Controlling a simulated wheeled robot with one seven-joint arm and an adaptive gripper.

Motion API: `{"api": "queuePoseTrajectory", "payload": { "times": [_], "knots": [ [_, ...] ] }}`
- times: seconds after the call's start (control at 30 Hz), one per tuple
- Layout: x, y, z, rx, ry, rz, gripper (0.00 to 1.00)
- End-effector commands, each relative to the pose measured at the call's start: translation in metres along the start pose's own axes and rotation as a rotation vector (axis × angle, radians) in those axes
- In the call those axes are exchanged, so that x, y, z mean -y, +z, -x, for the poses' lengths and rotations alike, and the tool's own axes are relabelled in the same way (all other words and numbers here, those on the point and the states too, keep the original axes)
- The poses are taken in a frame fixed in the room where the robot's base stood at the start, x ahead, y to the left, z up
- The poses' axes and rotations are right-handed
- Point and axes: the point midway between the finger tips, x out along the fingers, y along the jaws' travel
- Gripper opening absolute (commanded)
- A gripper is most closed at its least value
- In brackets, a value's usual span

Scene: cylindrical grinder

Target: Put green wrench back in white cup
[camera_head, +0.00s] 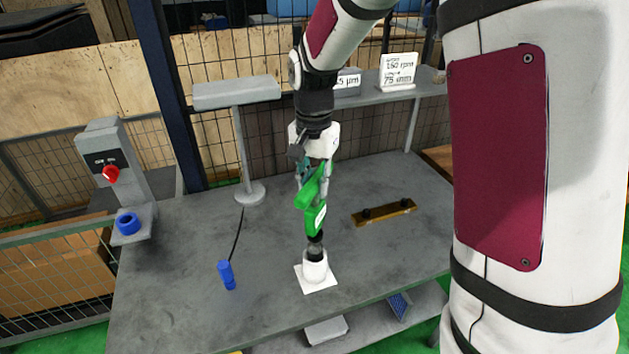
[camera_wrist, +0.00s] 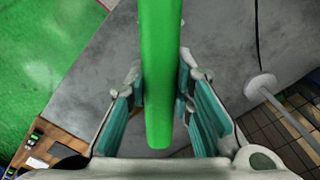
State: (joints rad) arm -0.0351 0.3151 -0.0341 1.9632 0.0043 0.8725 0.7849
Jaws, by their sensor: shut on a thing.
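The green wrench (camera_head: 315,208) hangs upright in my gripper (camera_head: 312,178), with its dark lower end at the mouth of the white cup (camera_head: 315,267). From this angle I cannot tell how far that end is inside the cup. The cup stands on a white square base on the grey table. In the wrist view the wrench's green handle (camera_wrist: 160,75) runs between the teal pads of my gripper (camera_wrist: 160,105), which is shut on it. The cup is not visible in the wrist view.
On the grey table (camera_head: 180,290) a blue cylinder (camera_head: 227,275) with a black cord lies left of the cup. A brass bar (camera_head: 384,212) lies to the right. A grey post (camera_head: 243,150) stands behind. A control box with a red knob (camera_head: 110,174) is at far left.

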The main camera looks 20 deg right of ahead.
Motion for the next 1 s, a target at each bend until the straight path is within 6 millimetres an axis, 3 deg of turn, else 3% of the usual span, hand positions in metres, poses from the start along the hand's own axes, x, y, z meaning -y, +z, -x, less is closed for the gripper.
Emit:
{"api": "queuePoseTrajectory", "payload": {
  "times": [1.0],
  "knots": [
    [0.000, 0.000, -0.021, 0.000, -0.001, 0.000, 0.00]
  ]
}}
